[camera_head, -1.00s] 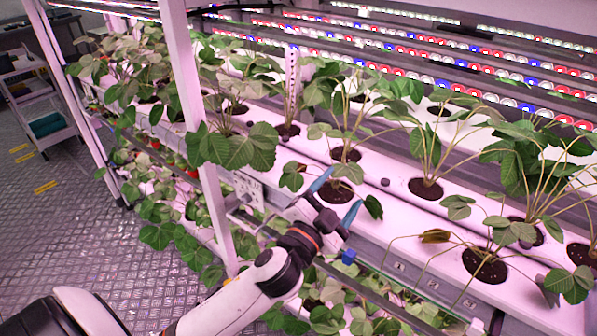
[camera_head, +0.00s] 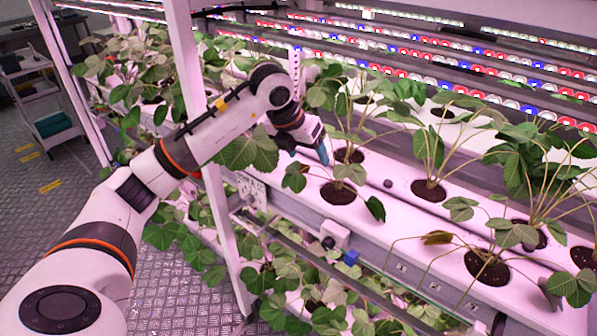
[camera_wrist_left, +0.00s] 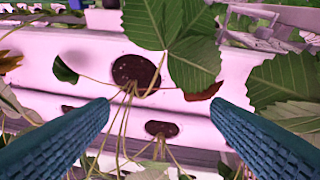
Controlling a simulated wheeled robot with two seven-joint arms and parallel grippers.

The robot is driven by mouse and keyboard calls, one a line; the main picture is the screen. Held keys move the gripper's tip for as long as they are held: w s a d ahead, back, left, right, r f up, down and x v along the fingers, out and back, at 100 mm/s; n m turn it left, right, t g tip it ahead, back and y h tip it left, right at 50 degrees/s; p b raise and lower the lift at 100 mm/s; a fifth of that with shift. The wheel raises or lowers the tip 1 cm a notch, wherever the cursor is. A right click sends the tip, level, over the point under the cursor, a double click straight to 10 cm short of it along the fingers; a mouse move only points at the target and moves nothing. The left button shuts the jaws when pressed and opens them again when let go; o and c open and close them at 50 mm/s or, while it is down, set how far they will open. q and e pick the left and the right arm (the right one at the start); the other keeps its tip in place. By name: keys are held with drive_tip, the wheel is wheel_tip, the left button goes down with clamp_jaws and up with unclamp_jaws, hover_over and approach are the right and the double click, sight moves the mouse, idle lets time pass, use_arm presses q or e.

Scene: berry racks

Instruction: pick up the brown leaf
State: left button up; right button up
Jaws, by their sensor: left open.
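A brown leaf (camera_wrist_left: 203,91) shows in the left wrist view on the white trough beside a dark pot hole (camera_wrist_left: 137,72), just beyond the right fingertip and partly below a large green leaf. A yellow-brown leaf (camera_head: 437,238) hangs on a thin stem at the trough's front edge in the head view. An orange-brown leaf (camera_wrist_left: 8,62) is cut by the wrist view's left edge; I cannot tell whether it is the same one. My left gripper (camera_head: 308,152) is among the plants above the trough, its blue fingers partly hidden. In the wrist view its fingers (camera_wrist_left: 160,103) are apart and empty.
Green leaves (camera_wrist_left: 178,45) and thin stems crowd the space around the fingers. The white trough (camera_head: 400,222) holds several potted plants. A white upright post (camera_head: 190,80) stands close to my left arm. Open floor (camera_head: 40,215) lies at the left.

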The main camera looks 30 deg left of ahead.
sight(298, 166)
use_arm(q)
drive_tip(key=shift+n+g+y, duration=0.3)
drive_tip(key=shift+n+y, duration=0.2)
drive_tip(key=shift+y, duration=0.4)
drive_tip(key=a+f, duration=0.1)
drive_tip(key=w+a+f+p, duration=0.1)
drive_tip(key=f, duration=0.1)
drive_tip(key=w+a+f+p, duration=0.1)
drive_tip(key=a, duration=0.1)
drive_tip(key=shift+f, duration=0.25)
drive_tip(key=p+x, duration=0.1)
drive_tip(key=x, duration=0.1)
drive_tip(key=p+x, duration=0.1)
drive_tip(key=a+x, duration=0.1)
drive_tip(key=x, duration=0.1)
drive_tip(key=shift+w+f+p, duration=0.2)
drive_tip(key=shift+w+p, duration=0.2)
drive_tip(key=shift+w, duration=0.05)
drive_tip(key=shift+d, duration=0.1)
drive_tip(key=c, duration=0.9)
